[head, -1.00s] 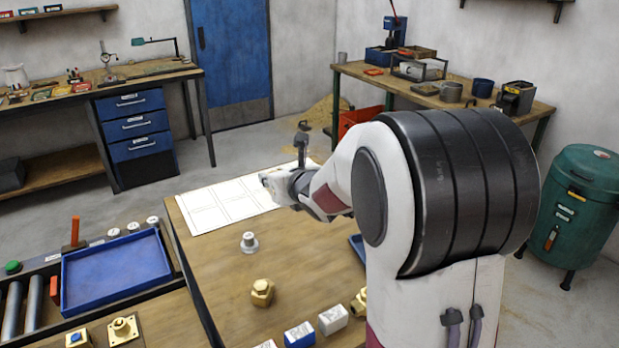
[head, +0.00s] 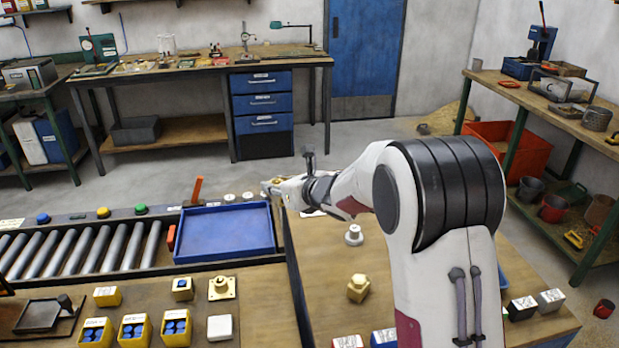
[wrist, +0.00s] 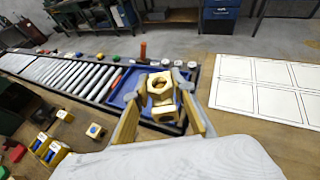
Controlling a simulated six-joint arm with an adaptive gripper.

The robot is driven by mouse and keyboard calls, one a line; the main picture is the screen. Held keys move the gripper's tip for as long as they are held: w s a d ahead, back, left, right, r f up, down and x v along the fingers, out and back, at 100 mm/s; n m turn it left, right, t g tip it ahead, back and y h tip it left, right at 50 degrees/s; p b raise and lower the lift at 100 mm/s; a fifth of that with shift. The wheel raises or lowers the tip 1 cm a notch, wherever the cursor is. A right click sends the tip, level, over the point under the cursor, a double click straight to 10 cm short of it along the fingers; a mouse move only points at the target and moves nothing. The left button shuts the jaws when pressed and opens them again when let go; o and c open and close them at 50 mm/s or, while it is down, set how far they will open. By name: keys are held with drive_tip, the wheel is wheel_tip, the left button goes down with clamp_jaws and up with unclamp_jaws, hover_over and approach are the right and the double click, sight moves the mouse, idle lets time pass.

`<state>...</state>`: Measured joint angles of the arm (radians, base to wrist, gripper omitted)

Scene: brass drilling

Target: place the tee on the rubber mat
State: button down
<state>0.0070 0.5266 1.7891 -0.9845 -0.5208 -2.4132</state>
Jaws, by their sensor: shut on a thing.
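My gripper (wrist: 159,94) is shut on a brass tee (wrist: 161,87) in the wrist view, with a finger on either side of it. Behind the tee in that view lies the blue tray (wrist: 122,98). In the head view my gripper (head: 272,187) is raised near the far right corner of the blue tray (head: 225,232); the tee is too small to make out there. I cannot clearly pick out a rubber mat in either view.
A roller conveyor (head: 90,250) runs left of the tray. A grey-white round fitting (head: 353,235) and a brass hex fitting (head: 357,288) stand on the bench. Yellow bins (head: 134,331) are at the front. A gridded white sheet (wrist: 262,88) lies on the right in the wrist view.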

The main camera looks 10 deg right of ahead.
drive_tip(key=s+a+f+n+g+y, duration=0.2)
drive_tip(key=a+f, duration=0.2)
drive_tip(key=a, duration=0.8)
drive_tip(key=s+a+f+n+g+y, duration=0.2)
drive_tip(key=a+f, duration=0.3)
drive_tip(key=a, duration=0.8)
drive_tip(key=s+a+f+n+g+y, duration=0.2)
drive_tip(key=s+a+f+n, duration=0.2)
drive_tip(key=a, duration=0.8)
drive_tip(key=shift+s+a+f+g+y, duration=0.2)
drive_tip(key=shift+f+g+y, duration=0.15)
drive_tip(key=shift+f, duration=0.4)
drive_tip(key=shift+f, duration=0.1)
drive_tip(key=shift+f, duration=3.25)
drive_tip(key=shift+f, duration=0.6)
drive_tip(key=c, duration=1.6)
unclamp_jaws()
drive_tip(key=shift+d+f, duration=0.1)
drive_tip(key=shift+f, duration=0.1)
drive_tip(key=shift+s+d+r, duration=0.1)
